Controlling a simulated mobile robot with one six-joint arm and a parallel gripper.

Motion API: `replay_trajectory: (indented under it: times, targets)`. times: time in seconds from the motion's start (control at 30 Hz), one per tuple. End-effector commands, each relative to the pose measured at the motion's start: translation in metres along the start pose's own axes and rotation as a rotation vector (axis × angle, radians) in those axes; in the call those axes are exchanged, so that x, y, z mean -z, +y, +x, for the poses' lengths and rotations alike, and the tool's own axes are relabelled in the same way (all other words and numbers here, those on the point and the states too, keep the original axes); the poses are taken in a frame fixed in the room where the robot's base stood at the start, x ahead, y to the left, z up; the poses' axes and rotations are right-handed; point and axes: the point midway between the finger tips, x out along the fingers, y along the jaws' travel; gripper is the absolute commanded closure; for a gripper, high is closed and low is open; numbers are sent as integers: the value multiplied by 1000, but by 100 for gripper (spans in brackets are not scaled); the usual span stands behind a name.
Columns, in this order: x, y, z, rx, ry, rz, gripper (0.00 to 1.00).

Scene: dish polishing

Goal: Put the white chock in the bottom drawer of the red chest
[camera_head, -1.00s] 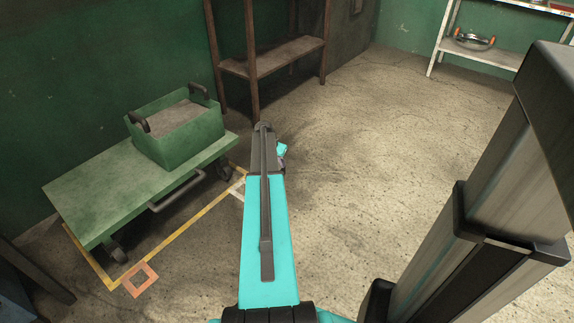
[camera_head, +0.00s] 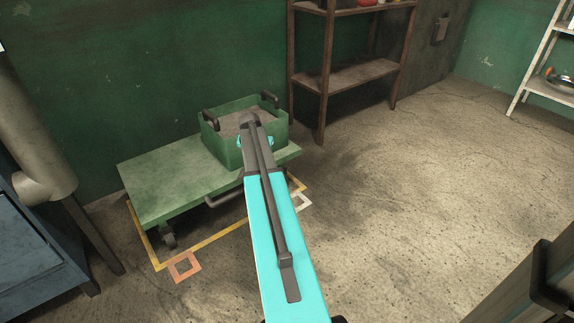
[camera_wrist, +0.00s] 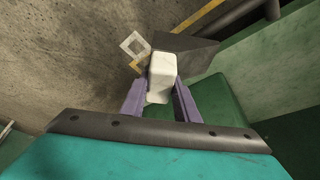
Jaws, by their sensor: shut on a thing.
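In the wrist view the white chock (camera_wrist: 162,72) is held between the two purple fingers of my gripper (camera_wrist: 161,92). My gripper is shut on it, and the chock stands out past the fingertips, clear of the floor. In the head view my turquoise arm hides the gripper's fingers and the chock. The red chest and its bottom drawer are not in either view.
A green trolley (camera_head: 165,185) carries a green open box (camera_head: 220,142) beside my arm. A brown shelf rack (camera_head: 345,78) stands behind it. A blue cabinet (camera_head: 35,245) is at the left, a white rack (camera_head: 545,85) at the far right.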

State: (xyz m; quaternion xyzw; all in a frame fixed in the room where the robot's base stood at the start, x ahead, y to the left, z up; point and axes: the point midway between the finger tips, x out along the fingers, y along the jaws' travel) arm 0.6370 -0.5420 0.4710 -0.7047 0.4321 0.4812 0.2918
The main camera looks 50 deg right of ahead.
Motion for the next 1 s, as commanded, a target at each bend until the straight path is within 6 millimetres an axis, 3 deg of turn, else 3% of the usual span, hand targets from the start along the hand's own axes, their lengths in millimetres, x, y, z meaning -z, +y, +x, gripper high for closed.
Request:
replay_trajectory:
  times: [0.1, 0.4, 0.77, 1.0]
  targets:
    - [-15, -43, -27, 34, 2, -78, 100]
    - [-60, -137, -91, 112, 3, -271, 100]
    - [-134, -232, -170, 209, 5, -508, 100]
    - [-194, -284, -219, 274, 8, -670, 100]
